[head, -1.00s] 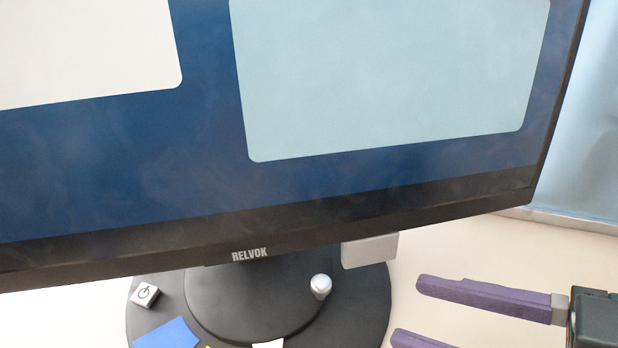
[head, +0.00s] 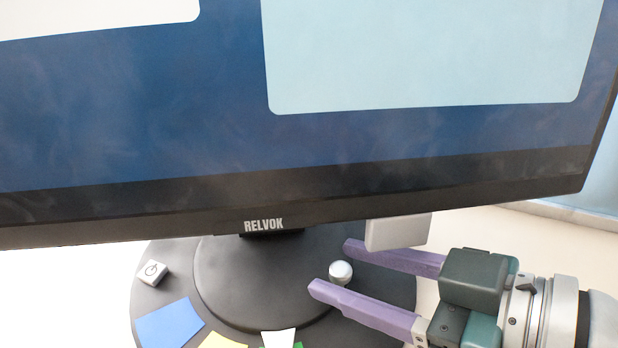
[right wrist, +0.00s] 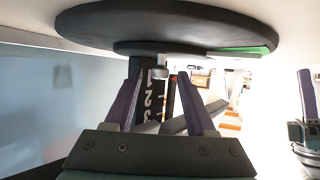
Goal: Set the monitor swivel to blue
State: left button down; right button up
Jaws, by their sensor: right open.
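The dark monitor (head: 200,150) stands on a round black base (head: 165,285). A blue patch (head: 170,324), a yellow patch (head: 222,341) and a green patch (head: 298,345) lie along the base's front. A white pointer (head: 278,340) sits between yellow and green, right of blue. A silver round-topped knob (head: 341,271) stands at the right of the swivel disc. My right gripper (head: 332,268) is open, its purple fingers on either side of the knob; contact is unclear. A purple finger of my left gripper (right wrist: 306,95) shows at the right wrist view's right edge; its opening is hidden.
A white power button (head: 153,272) sits on the base's left side. A grey box (head: 397,232) is under the monitor's lower edge, close above the right gripper's far finger. The screen overhangs the base. The pale desk right of the base looks clear.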

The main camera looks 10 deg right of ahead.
grip_shut()
dwell(0.4)
dwell(1.0)
